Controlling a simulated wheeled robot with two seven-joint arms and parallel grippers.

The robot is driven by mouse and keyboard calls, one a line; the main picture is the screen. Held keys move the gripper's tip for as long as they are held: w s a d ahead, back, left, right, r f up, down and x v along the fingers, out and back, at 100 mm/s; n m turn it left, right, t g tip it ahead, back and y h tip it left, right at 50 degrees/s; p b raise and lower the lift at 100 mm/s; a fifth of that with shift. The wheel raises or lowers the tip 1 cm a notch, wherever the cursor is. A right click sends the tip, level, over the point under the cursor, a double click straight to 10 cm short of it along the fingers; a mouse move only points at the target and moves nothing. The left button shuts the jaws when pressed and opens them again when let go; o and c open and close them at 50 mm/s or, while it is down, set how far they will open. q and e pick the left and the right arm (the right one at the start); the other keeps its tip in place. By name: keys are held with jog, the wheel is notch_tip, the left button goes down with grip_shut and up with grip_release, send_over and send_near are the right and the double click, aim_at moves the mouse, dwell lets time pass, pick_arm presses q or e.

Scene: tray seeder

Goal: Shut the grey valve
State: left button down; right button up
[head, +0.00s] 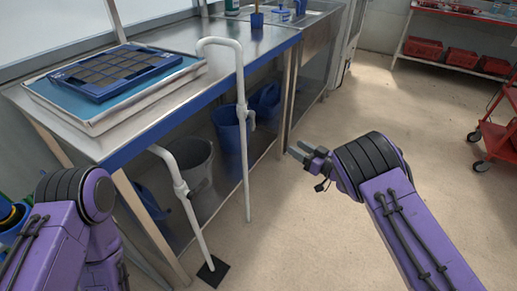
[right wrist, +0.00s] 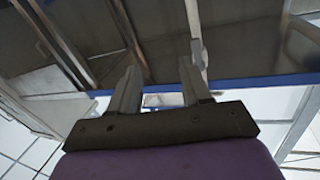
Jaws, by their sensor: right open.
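A white pipe (head: 240,75) rises from the floor in front of the bench and bends over at the top. A light grey valve (head: 248,116) with a small lever sits partway up it. A second white pipe (head: 201,235) stands nearer, with a valve with a darker handle (head: 194,188). My right gripper (head: 297,151) is open and empty, to the right of the farther pipe and apart from it. In the right wrist view, its fingers (right wrist: 161,78) are spread, with a pale pipe (right wrist: 194,20) beyond them. My left arm shows at the lower left, but its gripper does not.
A steel bench (head: 185,38) with a blue front edge carries a seed tray (head: 117,77). Blue bins (head: 229,132) and a grey bin (head: 195,163) stand beneath it. A red cart (head: 497,138) stands far right. The floor around my right gripper is clear.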

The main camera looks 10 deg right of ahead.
aim_at(254, 127)
jog(key=w+a+r+n+g+y+b, duration=0.1)
jog(key=w+a, duration=0.1)
jog(key=a, duration=0.2)
jog(key=w+a+r+n+g+y+b, duration=0.1)
jog(key=w+a+n, duration=0.1)
jog(key=a, duration=0.3)
jog(key=w+a+r+n+g+y, duration=0.1)
jog(key=w+a+r, duration=0.1)
jog(key=w+a, duration=0.2)
jog(key=shift+a+n+y+b, duration=0.3)
jog(key=shift+a+y+b, duration=0.1)
jog(key=shift+a, duration=0.05)
pick_arm(q)
notch_tip(254, 127, down, 4)
jog(key=shift+f, duration=0.25)
pick_arm(e)
jog(key=shift+f, duration=0.1)
grip_shut()
